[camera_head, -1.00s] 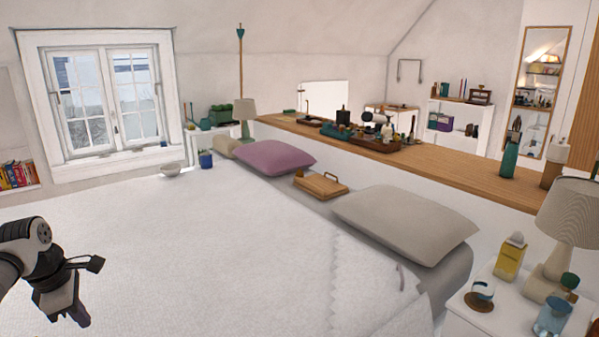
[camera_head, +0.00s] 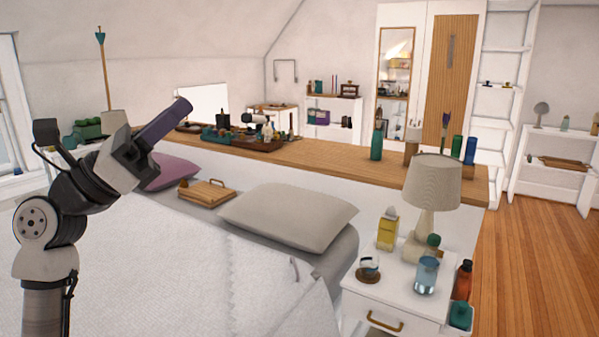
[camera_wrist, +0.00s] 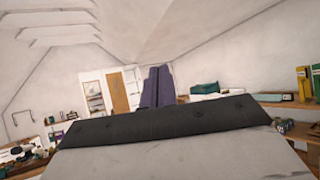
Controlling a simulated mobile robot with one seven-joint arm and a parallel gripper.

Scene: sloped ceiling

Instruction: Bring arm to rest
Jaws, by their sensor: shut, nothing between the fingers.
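My arm rises at the left of the head view, and my gripper (camera_head: 182,107) points up and to the right. Its two purple fingers are together with nothing between them. In the wrist view the shut fingers of my gripper (camera_wrist: 158,74) stand upright near the middle. In the head view the gripper overlaps the purple pillow (camera_head: 170,172) and the long wooden-topped ledge behind the bed. It appears raised above the bed (camera_head: 150,270), holding nothing.
A nightstand (camera_head: 395,287) with a lamp (camera_head: 434,183), a yellow bottle (camera_head: 388,229) and a glass (camera_head: 427,275) stands at the right. A wooden tray (camera_head: 207,193) and a grey pillow (camera_head: 290,215) lie on the bed. Wooden floor (camera_head: 540,260) is open at far right.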

